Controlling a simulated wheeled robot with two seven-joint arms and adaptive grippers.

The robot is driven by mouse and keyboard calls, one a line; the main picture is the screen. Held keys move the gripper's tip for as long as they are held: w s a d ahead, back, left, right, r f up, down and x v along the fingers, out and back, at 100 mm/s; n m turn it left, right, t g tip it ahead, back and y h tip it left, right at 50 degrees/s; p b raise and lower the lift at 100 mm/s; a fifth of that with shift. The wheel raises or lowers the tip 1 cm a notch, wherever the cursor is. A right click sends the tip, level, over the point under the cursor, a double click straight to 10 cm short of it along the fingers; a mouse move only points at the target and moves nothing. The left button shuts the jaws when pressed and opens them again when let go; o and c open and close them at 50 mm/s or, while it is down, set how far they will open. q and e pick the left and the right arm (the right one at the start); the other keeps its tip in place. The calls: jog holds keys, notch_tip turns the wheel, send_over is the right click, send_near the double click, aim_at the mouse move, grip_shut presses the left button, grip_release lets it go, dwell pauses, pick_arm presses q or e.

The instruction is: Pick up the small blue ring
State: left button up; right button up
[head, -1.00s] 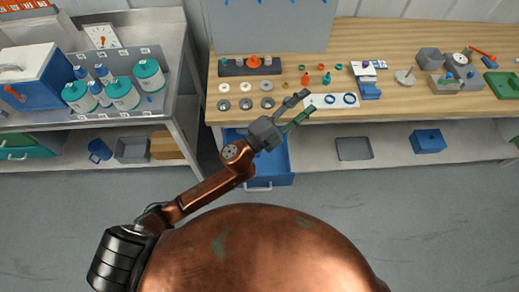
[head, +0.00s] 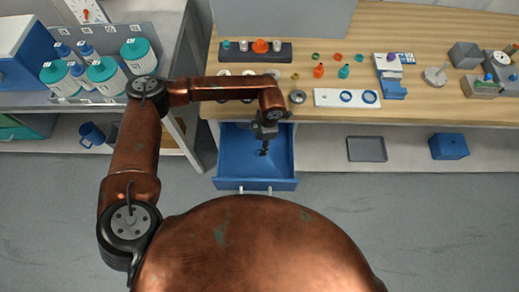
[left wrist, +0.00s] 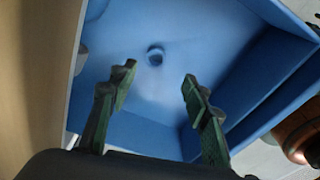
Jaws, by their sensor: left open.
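A small blue ring (left wrist: 155,55) lies on the floor of the open blue drawer (left wrist: 120,38) in the left wrist view. In the head view the drawer (head: 228,158) stands pulled out under the wooden bench, and I cannot make out the ring in it. My left gripper (head: 263,148) points down over the drawer. Its green fingers (left wrist: 159,77) are open and empty, with the ring beyond and between their tips, apart from them. My right gripper is not in view.
Two larger blue rings (head: 346,96) (head: 370,96) lie on a white plate (head: 325,97) on the bench (head: 440,115). A grey tray (head: 367,149) and blue box (head: 449,146) sit on the lower shelf.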

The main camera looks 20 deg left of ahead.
aim_at(258, 153)
pick_arm(q)
notch_tip(258, 153, down, 2)
jog(key=shift+f, duration=0.25)
jog(key=f, duration=0.2)
jog(key=a+f+b, duration=0.1)
jog(key=f, duration=0.2)
jog(key=shift+w+a, duration=0.1)
jog(key=shift+r, duration=0.1)
jog(key=shift+c, duration=0.2)
jog(key=c, duration=0.8)
